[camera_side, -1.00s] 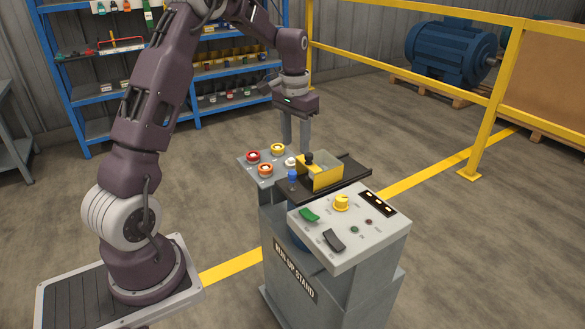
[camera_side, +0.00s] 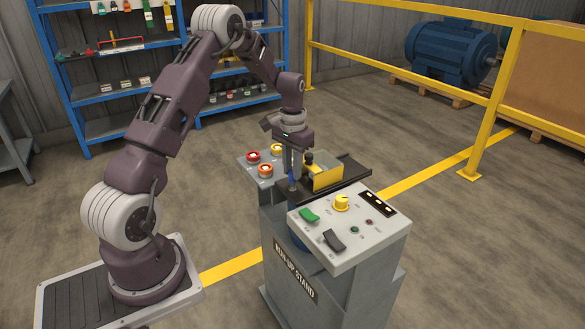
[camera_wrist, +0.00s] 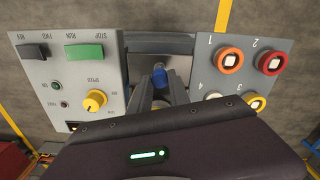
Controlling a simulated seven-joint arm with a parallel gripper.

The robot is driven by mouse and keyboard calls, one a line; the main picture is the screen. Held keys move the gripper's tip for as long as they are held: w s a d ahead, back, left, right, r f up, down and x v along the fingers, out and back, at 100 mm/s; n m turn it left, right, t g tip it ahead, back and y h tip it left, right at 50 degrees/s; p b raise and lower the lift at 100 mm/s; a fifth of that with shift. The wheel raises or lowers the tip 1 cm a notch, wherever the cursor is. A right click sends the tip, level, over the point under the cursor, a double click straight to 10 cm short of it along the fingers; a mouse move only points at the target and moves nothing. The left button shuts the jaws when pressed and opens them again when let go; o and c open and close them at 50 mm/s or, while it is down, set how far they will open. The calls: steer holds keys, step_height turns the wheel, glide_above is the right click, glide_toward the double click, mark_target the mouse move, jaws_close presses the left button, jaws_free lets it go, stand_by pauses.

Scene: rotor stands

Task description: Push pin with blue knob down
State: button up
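The pin with the blue knob (camera_side: 292,177) stands on the dark plate of the stand, left of a yellow guard (camera_side: 328,176). My gripper (camera_side: 292,170) points down right at the blue knob, and its fingers partly hide it. In the wrist view the blue knob (camera_wrist: 160,74) shows at the tips of my gripper (camera_wrist: 161,80), with a finger on either side. I cannot tell whether the fingers touch the knob or have closed on it.
A black knob (camera_side: 309,158) stands close by at the yellow guard. A panel with a yellow dial (camera_side: 341,202) and green switch (camera_side: 309,215) lies nearer the camera. Red (camera_side: 253,156) and orange (camera_side: 265,169) buttons sit behind to the left.

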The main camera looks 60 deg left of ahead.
jaws_close()
stand_by(0.3)
stand_by(0.8)
steer(key=shift+f, duration=1.4)
steer(key=o, duration=0.8)
jaws_free()
steer(key=shift+c, duration=0.2)
steer(key=shift+r, duration=0.1)
